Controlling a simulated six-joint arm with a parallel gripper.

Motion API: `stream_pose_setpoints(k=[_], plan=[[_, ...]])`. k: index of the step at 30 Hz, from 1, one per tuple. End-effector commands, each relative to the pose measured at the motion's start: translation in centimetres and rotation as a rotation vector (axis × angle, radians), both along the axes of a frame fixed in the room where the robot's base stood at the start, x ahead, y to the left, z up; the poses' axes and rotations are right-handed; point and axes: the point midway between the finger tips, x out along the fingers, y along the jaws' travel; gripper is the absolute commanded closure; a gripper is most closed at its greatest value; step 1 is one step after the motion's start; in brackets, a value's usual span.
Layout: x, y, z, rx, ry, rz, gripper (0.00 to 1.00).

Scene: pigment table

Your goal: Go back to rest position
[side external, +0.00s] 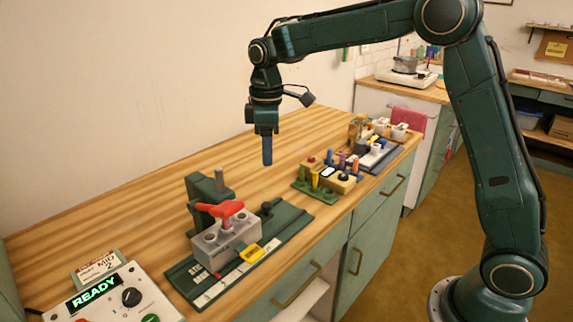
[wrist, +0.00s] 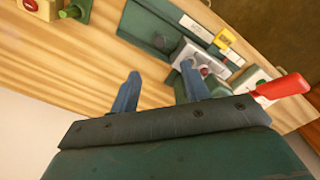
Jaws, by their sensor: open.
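My gripper (side external: 267,150) hangs pointing down above the middle of the wooden table (side external: 150,190), clear of everything on it. In the wrist view its two blue fingers (wrist: 158,90) stand apart with nothing between them. Below and to the left in the side view is a green fixture (side external: 292,217) with a grey block (side external: 226,243). A red-handled tool (side external: 226,209) sits on that block, and its red handle (wrist: 282,86) also shows at the right of the wrist view.
A control box (side external: 110,298) reading READY stands at the front left. A small rack (side external: 325,178) with several coloured pegs and a dark tray (side external: 380,155) stand along the right edge. The table's back middle is clear.

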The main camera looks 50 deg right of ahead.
Motion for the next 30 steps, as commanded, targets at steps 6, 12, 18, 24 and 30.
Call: stream_pose_setpoints(k=[6, 12, 18, 24, 30], plan=[[-2.9, -0.4, 2.7, 0.006, -0.050, -0.075, 0.54], [-6.7, -0.9, 5.2, 0.017, -0.108, -0.170, 0.54], [-10.8, -1.4, 6.9, 0.033, -0.167, -0.265, 0.54], [-14.9, -1.7, 8.0, 0.053, -0.224, -0.358, 0.54], [-19.1, -2.1, 8.3, 0.079, -0.280, -0.451, 0.54]])
